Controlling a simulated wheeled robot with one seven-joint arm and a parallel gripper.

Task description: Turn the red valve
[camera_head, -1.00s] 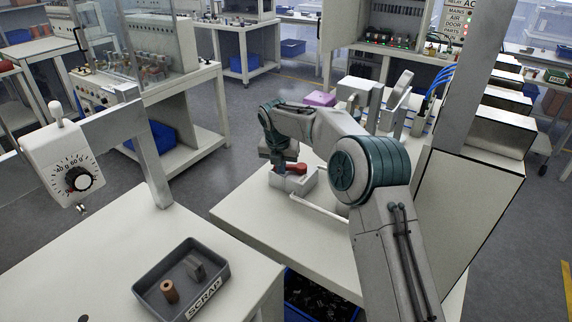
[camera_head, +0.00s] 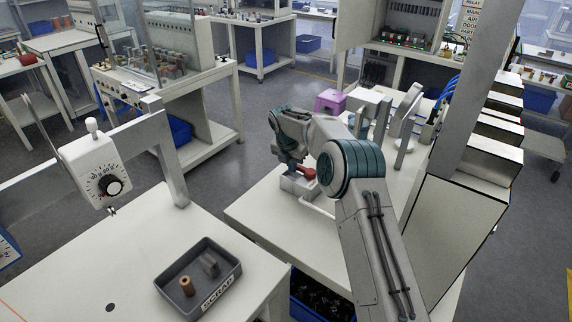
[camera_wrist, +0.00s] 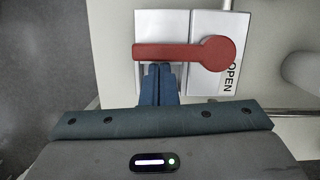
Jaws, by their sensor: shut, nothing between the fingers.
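The red valve (camera_wrist: 185,53) shows in the wrist view as a flat lever with a round hub at its right end and a bar reaching left. It sits over a white block and a plate marked OPEN (camera_wrist: 231,80). My gripper (camera_wrist: 160,72) is shut and empty, its blue fingertips right at the lower edge of the lever's bar. I cannot tell whether they touch it. In the head view the valve (camera_head: 306,172) is a small red piece on the white block (camera_head: 297,185), partly hidden by my arm. My gripper is hard to make out there.
The white bench top (camera_head: 262,212) is clear left of the valve block. A pale bar lies in front of it. A grey SCRAP tray (camera_head: 232,277) with small parts stands on the nearer table. A purple stool-like object (camera_head: 330,101) is behind my arm.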

